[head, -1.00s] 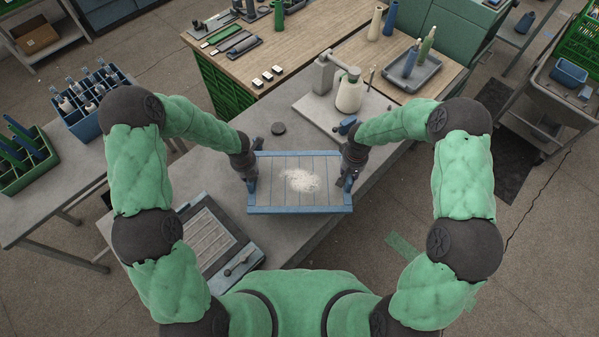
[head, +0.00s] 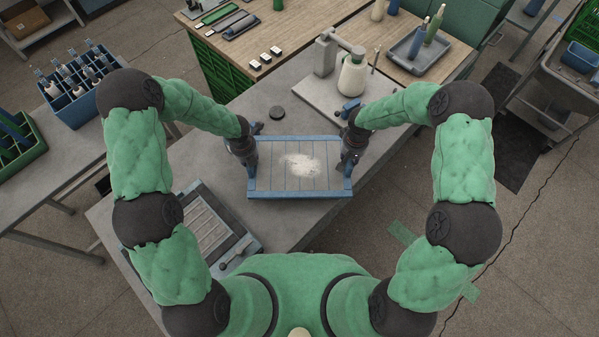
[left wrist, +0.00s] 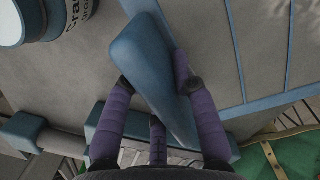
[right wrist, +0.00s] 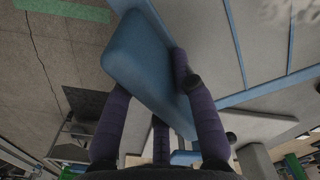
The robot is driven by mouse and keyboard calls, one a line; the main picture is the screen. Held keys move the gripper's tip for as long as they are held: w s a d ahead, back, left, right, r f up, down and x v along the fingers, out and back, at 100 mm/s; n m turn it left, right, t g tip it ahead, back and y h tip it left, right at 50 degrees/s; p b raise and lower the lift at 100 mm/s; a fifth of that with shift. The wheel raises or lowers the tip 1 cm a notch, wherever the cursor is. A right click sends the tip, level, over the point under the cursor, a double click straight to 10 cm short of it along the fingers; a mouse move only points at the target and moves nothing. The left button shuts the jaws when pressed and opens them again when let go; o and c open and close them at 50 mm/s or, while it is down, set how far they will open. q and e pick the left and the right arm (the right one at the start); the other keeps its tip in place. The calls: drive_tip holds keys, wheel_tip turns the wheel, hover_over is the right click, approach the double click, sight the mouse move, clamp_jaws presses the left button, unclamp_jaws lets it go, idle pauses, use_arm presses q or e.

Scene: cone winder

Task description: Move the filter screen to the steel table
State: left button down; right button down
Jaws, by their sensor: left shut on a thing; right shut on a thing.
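The filter screen (head: 272,184) is a blue-framed panel with grey slats and a pale heap of fluff (head: 300,163) on it. It is held level in front of me, over the grey table. My left gripper (head: 250,170) is shut on its left side, and the left wrist view shows the fingers around a blue handle (left wrist: 150,70). My right gripper (head: 346,168) is shut on the right side, around a blue handle in the right wrist view (right wrist: 145,65). The gap beneath the screen is hard to judge. Two grey tables show, one under the screen (head: 309,210) and one at left (head: 60,165); I cannot tell which is the steel one.
The left table carries a blue bottle crate (head: 72,112). Open floor lies right.

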use_arm(q)
drive_tip(key=shift+f, duration=0.1)
use_arm(e)
drive_tip(key=shift+f, duration=0.15)
